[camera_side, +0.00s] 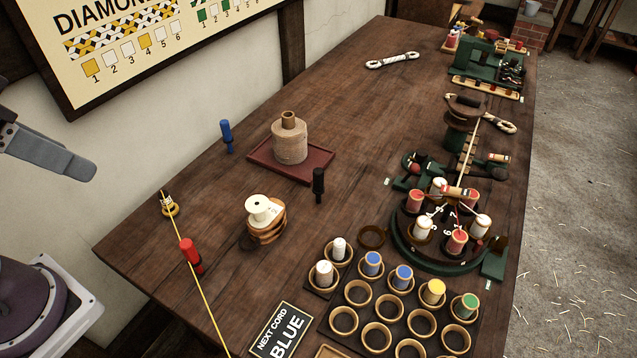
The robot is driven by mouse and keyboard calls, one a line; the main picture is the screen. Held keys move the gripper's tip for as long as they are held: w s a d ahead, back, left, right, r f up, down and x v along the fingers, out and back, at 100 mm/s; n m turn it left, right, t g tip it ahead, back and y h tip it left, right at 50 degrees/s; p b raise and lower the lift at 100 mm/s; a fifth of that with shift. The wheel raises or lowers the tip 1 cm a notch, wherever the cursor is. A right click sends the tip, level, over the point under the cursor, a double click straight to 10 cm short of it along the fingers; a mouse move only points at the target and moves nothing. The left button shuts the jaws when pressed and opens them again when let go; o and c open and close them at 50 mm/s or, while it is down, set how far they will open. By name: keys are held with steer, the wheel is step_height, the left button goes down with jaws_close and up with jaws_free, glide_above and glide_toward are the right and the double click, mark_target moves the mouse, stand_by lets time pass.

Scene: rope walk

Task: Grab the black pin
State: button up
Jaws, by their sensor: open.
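The black pin (318,186) stands upright on the wooden table, just right of the dark red tray (262,157). Nothing touches it and its top is clear. A grey finger of my gripper (62,162) shows at the left edge, well left of the pin and apart from it. The rest of the gripper is cut off by the frame. No object shows at this finger.
A blue pin (227,136) and a red pin (191,256) stand left of the black pin. A twine spool (289,141) sits on the tray. A white-topped coil (264,212) is at front left; spool holders (374,304) lie in front. A yellow cord (205,300) runs past the red pin.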

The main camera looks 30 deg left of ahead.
steer(key=w+a+r+t+y, duration=0.25)
steer(key=w+r, duration=0.25)
steer(key=w, duration=0.4)
steer(key=w+a+r+t+y, duration=0.1)
steer(key=w+a+r+t, duration=0.3)
steer(key=w, duration=0.4)
steer(key=w+d+r+m+t+h, duration=0.1)
steer(key=w+d+r+m+h, duration=0.15)
steer(key=w, duration=0.75)
steer(key=m+g+h, duration=0.4)
steer(key=m+h, duration=0.3)
steer(key=h, duration=0.4)
glide_above(319, 188)
steer(key=s+a, duration=0.2)
steer(key=a, duration=0.2)
step_height(319, 188, down, 10)
steer(key=r, duration=0.1)
step_height(319, 188, down, 28)
steer(key=x, duration=0.8)
steer(key=shift+s+a+f, duration=0.15)
steer(key=shift+a+f, duration=0.05)
steer(key=shift+f, duration=0.2)
steer(key=shift+d, duration=0.1)
jaws_close()
